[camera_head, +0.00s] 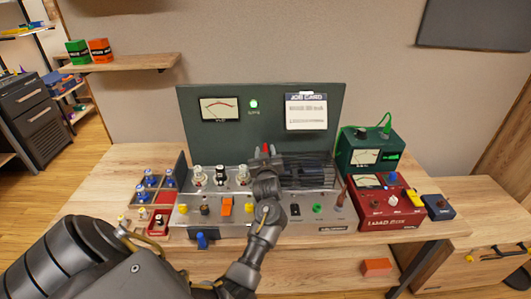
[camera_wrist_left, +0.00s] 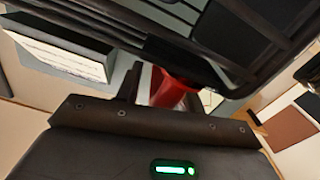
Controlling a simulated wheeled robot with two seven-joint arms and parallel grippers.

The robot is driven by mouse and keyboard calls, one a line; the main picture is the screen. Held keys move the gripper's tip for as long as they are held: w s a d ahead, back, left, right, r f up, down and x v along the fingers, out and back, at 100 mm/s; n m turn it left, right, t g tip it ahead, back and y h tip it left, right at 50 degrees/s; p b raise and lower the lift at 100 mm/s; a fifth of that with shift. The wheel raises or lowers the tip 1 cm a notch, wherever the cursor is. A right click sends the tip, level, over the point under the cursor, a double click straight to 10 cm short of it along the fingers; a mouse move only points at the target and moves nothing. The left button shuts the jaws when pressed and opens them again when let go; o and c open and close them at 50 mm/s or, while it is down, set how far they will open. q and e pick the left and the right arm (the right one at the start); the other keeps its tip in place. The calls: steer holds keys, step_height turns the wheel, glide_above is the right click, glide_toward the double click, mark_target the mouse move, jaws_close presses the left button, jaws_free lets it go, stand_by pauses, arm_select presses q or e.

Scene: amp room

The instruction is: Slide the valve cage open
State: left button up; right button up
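The valve cage (camera_head: 312,172) is a dark barred cover on the right part of the amp's metal deck. Its bars also fill the top of the left wrist view (camera_wrist_left: 225,35). A red handle (camera_head: 266,148) shows at its left end, and a red piece (camera_wrist_left: 172,90) shows between my fingers in the wrist view. Several valves (camera_head: 220,175) stand uncovered to the left of the cage. My left gripper (camera_head: 265,162) is at the cage's left end, around the red handle; whether its fingers press on it is unclear. My right gripper is out of view.
The amp's front panel (camera_head: 185,214) carries coloured knobs and switches. A dark green back panel (camera_head: 230,145) with a meter and job card rises behind. A parts tray (camera_head: 128,206) stands left; a red box (camera_head: 390,222) and green meter box (camera_head: 352,142) stand right.

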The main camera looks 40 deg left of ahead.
arm_select(q)
steer(key=shift+d, duration=0.1)
steer(key=shift+s+d, duration=0.15)
steer(key=shift+s, duration=0.05)
steer(key=b+v, duration=0.1)
steer(key=v, duration=0.6)
stand_by(0.3)
